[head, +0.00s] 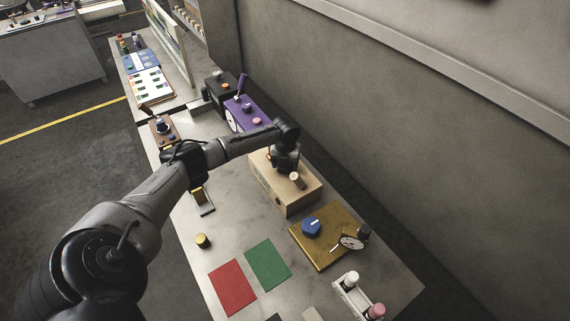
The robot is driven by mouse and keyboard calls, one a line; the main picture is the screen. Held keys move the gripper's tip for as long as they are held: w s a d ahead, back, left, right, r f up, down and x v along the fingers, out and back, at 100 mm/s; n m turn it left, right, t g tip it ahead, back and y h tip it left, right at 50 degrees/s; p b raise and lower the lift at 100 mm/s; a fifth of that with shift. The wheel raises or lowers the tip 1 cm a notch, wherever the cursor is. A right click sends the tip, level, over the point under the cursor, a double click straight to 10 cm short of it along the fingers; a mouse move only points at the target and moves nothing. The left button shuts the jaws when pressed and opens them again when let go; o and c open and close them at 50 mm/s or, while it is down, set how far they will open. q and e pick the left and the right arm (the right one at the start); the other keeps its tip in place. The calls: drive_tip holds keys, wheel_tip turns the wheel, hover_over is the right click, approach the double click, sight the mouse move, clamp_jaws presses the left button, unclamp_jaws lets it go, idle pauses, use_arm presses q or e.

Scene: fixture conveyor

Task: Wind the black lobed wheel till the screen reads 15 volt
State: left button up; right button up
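My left arm reaches across the bench from the lower left. Its gripper (287,165) points down at the top of a tan box (302,200). The fingers are small, dark and partly hidden by the wrist, so I cannot tell whether they are open or shut. A black lobed wheel does not show clearly; the gripper and wrist cover part of the box top. A pale-topped knob (296,178) stands on the box beside the gripper. No reading of a screen can be made out. My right gripper is not in view.
A gold panel (318,257) carries a blue lobed knob (312,228) and a round dial (352,242). A purple unit (262,115) stands behind the arm. Red (233,288) and green (267,265) mats lie in front. A wall runs along the right.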

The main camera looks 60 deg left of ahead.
use_arm(q)
drive_tip(key=shift+o, duration=1.3)
drive_tip(key=shift+f, duration=0.15)
wheel_tip(320, 180, up, 14)
